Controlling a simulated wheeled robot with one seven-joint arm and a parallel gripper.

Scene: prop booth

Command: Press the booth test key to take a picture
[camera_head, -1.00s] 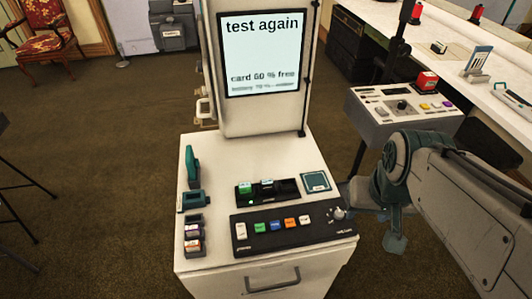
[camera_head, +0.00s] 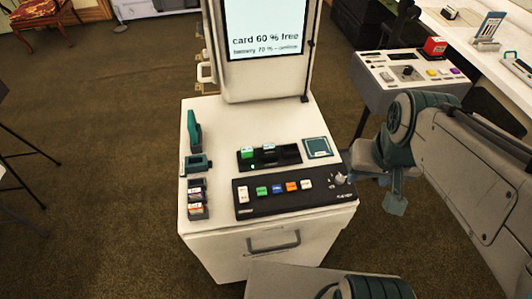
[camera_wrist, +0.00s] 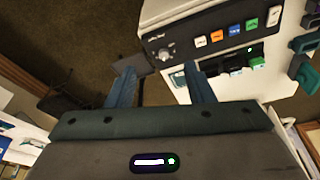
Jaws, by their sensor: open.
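The booth (camera_head: 225,240) is a white cabinet with a screen (camera_head: 265,28) reading "card 60 % free". Its black key panel (camera_head: 270,208) has a row of keys: a white key (camera_head: 242,195), a green key (camera_head: 262,191), a blue key (camera_head: 277,188), an orange key (camera_head: 292,186) and another white key (camera_head: 306,184). A knob (camera_head: 340,179) is at the right end. The labels are too small to tell which is the test key. My gripper (camera_wrist: 160,70) is open and empty; the panel (camera_wrist: 185,28) lies beyond its fingers, apart from them. In the head view it is right of the cabinet.
Behind the panel are a black slotted holder (camera_head: 285,158) and a teal-framed square (camera_head: 318,148). Teal devices (camera_head: 195,135) and small cartridges (camera_head: 197,208) stand at the left. A grey control console (camera_head: 385,75) and a white counter (camera_head: 465,25) are at the right.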

